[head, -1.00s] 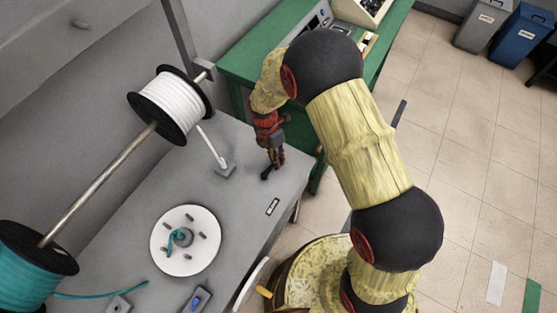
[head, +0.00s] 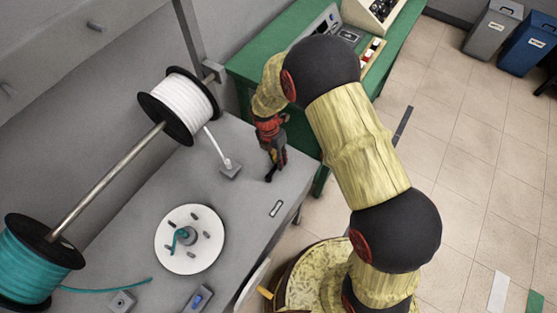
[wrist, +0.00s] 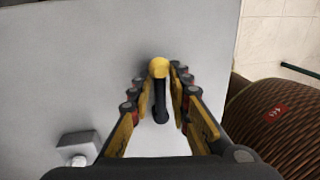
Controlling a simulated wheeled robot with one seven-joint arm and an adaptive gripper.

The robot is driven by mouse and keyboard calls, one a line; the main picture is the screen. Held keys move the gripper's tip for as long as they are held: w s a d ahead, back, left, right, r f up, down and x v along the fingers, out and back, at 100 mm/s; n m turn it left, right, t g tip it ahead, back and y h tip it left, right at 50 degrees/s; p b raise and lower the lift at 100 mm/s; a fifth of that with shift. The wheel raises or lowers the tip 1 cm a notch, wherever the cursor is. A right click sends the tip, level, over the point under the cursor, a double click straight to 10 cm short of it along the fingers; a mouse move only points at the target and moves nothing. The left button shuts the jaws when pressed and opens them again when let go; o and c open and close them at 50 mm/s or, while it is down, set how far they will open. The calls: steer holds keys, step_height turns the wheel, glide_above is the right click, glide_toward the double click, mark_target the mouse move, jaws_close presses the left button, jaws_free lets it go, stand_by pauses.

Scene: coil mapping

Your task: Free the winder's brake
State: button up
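The brake of the winder appears as a short black lever with a yellow knob (wrist: 159,68) in the wrist view. It lies between the two fingers of my gripper (wrist: 160,78). The fingers stand one on each side, with narrow gaps beside the black shaft; contact at the knob is unclear. In the head view my gripper (head: 277,160) is low over the right part of the grey bench, and a dark end of the lever shows below it. The winder's white round plate (head: 178,260) has several pegs and a teal coil around its hub.
A white wire spool (head: 178,104) and a teal spool (head: 30,265) sit on a rod over the grey bench (head: 235,225). A small grey block (head: 230,171) holds the white wire's end. A switch box (head: 197,298) is at the front. A green bench (head: 255,72) stands behind.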

steer(key=o, duration=0.4)
steer(key=shift+w+a, duration=0.1)
steer(key=shift+w, duration=0.05)
steer(key=shift+o, duration=0.2)
step_height(320, 180, up, 12)
steer(key=w+a, duration=0.1)
steer(key=shift+w+a, duration=0.2)
steer(key=shift+a, duration=0.2)
steer(key=shift+f, duration=0.1)
